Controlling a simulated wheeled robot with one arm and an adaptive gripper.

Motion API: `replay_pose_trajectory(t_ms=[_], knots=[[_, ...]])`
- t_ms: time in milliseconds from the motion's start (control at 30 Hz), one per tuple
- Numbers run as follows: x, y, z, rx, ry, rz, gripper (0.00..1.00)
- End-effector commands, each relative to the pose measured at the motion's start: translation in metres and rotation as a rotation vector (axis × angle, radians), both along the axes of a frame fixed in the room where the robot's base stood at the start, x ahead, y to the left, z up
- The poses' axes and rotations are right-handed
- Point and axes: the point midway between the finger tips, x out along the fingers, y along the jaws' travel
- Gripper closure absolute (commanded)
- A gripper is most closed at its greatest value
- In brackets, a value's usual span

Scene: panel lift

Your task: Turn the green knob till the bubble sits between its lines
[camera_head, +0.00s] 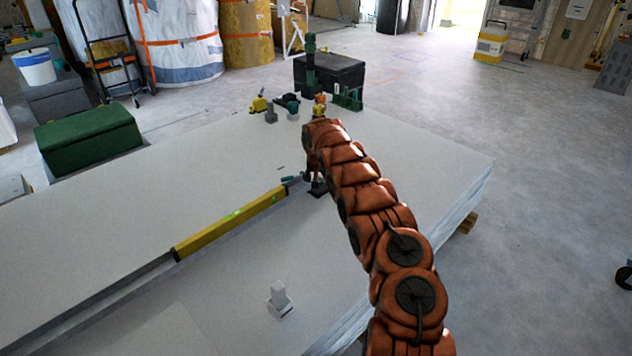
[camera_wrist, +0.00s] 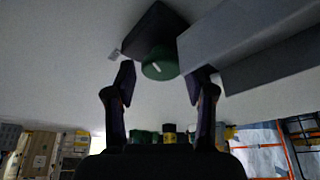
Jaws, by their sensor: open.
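The green knob (camera_wrist: 160,66) with a white pointer line shows in the wrist view, on a dark block (camera_wrist: 152,30) beside the end of a grey beam (camera_wrist: 245,48). My open gripper (camera_wrist: 161,76) has one finger on each side of the knob, with visible gaps; I see no contact. In the head view my gripper (camera_head: 316,184) is at the beam's far end, largely hidden by my arm, and I cannot pick out the knob there. The yellow level (camera_head: 212,232) lies along the beam. Its bright green vial (camera_head: 235,213) shows, but the bubble and lines are too small to read.
The beam lies across a stack of pale panels (camera_head: 130,200). A small light-grey block (camera_head: 279,299) stands near the front. Small tools and a black case (camera_head: 335,75) are at the back, a green box (camera_head: 88,138) at the left. Open floor lies to the right.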

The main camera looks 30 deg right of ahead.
Motion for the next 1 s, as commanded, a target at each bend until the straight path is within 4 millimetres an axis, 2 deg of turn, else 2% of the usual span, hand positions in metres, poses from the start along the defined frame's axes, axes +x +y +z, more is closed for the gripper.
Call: replay_pose_trajectory(t_ms=[467, 867, 900, 1000], knots=[[0.003, 0.000, -0.005, -0.001, -0.002, 0.001, 0.47], [0.002, -0.001, -0.005, -0.001, -0.001, 0.000, 0.89], [0.001, 0.009, -0.004, -0.003, 0.004, 0.001, 0.90], [0.002, 0.003, -0.005, 0.000, 0.000, 0.002, 0.92]])
